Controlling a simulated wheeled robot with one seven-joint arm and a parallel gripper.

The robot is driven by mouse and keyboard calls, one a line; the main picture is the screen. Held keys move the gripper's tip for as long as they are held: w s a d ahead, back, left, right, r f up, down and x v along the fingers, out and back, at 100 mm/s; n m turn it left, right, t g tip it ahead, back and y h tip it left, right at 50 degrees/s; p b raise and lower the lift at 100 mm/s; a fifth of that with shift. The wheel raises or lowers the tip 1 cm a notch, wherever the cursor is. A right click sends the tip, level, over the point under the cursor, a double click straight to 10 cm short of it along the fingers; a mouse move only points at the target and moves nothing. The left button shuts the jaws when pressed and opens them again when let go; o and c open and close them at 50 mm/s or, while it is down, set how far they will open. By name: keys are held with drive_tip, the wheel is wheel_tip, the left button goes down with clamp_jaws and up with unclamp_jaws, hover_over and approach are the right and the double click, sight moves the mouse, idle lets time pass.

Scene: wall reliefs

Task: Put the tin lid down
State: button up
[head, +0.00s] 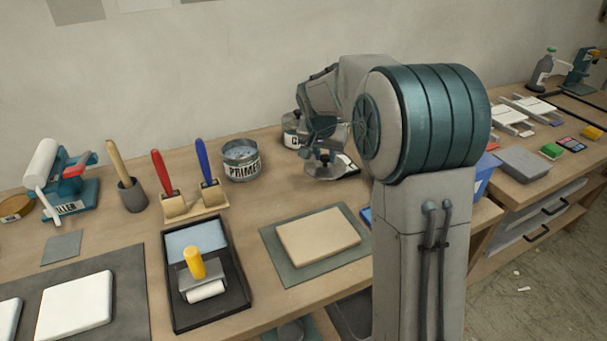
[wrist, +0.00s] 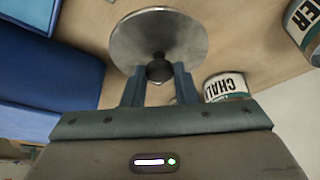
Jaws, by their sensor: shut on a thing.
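The tin lid (wrist: 150,35) is a round grey metal disc with a dark knob at its middle. My gripper (wrist: 158,75) is shut on that knob in the wrist view. In the head view my gripper (head: 322,152) is at the back of the bench, with the lid (head: 322,172) beneath it. I cannot tell whether the lid touches the bench top. A tin lettered "CHAL" (wrist: 226,86) is close by in the wrist view; in the head view this tin (head: 291,132) is partly hidden by my arm.
An open primer tin (head: 242,163) stands left of the lid. A dark flat item with a white label (head: 347,165) lies just right of it. Brushes on a rest (head: 195,205), a roller tray (head: 208,290) and a beige panel on a mat (head: 318,236) are nearer. Bare wood lies between.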

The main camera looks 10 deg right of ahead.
drive_tip(key=w+a+f, duration=0.2)
drive_tip(key=a, duration=0.1)
drive_tip(key=a+f, duration=0.1)
drive_tip(key=a, duration=0.1)
drive_tip(key=shift+w+a+f, duration=0.15)
drive_tip(key=shift+w+f, duration=0.15)
drive_tip(key=shift+w, duration=0.1)
drive_tip(key=shift+f+p, duration=0.4)
drive_tip(key=shift+f, duration=1.55)
drive_tip(key=shift+f, duration=0.2)
drive_tip(key=o, duration=1)
drive_tip(key=shift+r, duration=0.1)
